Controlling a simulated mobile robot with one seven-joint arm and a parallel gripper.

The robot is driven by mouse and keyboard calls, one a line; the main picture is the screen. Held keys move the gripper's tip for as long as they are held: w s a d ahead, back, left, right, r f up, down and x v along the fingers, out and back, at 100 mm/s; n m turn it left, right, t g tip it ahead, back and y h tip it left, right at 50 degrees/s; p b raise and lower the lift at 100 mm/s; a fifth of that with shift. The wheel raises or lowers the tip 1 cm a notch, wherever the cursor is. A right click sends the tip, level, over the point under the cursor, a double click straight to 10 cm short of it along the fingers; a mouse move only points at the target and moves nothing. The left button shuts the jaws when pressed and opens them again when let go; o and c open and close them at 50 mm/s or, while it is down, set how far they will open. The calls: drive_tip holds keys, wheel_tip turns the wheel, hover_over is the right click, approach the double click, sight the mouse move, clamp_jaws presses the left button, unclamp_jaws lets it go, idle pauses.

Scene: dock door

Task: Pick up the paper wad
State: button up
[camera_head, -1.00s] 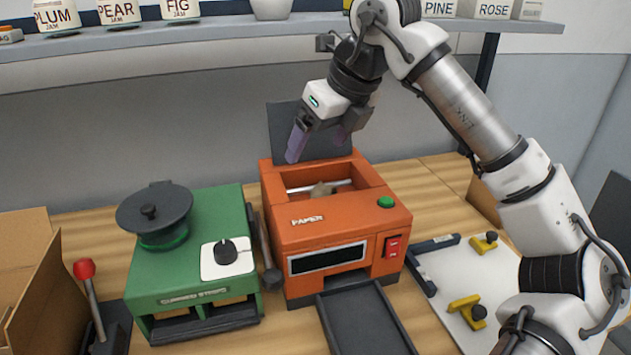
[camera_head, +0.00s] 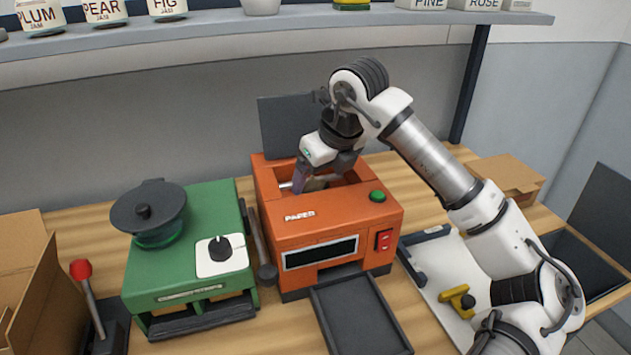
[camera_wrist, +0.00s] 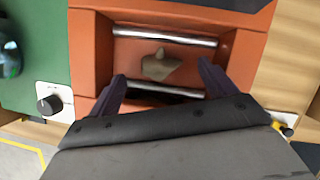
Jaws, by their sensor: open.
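The paper wad (camera_wrist: 160,65) is a small crumpled tan lump inside the open top of the orange paper machine (camera_head: 325,230). In the head view my gripper (camera_head: 307,184) reaches down into the machine's opening. There the wad is hard to make out behind the fingers.
The machine's dark raised lid (camera_head: 285,125) stands behind the opening. A green machine (camera_head: 190,260) with a dark round top is close on the left. A dark tray (camera_head: 360,315) extends in front, and a shelf with jars runs above.

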drive_tip(key=shift+x, duration=1.35)
drive_tip(key=c, duration=1)
drive_tip(key=shift+r, duration=0.1)
drive_tip(key=shift+c, duration=0.2)
